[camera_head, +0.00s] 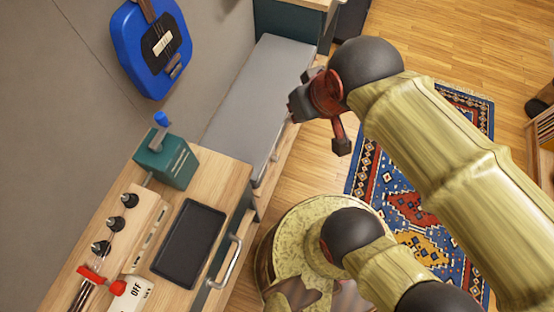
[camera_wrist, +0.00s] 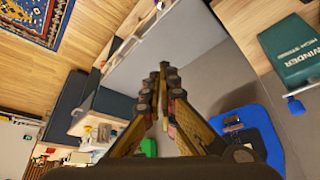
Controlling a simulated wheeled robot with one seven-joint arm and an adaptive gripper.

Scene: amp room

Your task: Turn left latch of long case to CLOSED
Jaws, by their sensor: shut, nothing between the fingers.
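A long grey-topped box (camera_head: 258,95), which looks like the long case, runs along the wall in the head view. Its grey top also fills the middle of the wrist view (camera_wrist: 190,58). Small fittings show along its pale front edge (camera_head: 274,157), too small to tell which is the left latch or how it is turned. My gripper (camera_head: 298,107) is above the case's front edge in the head view. In the wrist view its fingertips (camera_wrist: 163,70) meet, with nothing between them. The gripper and arm hide part of the case's front side.
A wooden counter (camera_head: 225,182) with a black tray (camera_head: 190,243), a dark green box (camera_head: 166,160) and red-handled controls (camera_head: 103,280) adjoins the case. A blue guitar (camera_head: 155,48) is on the wall. Wood floor and a patterned rug (camera_head: 366,172) lie on the right.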

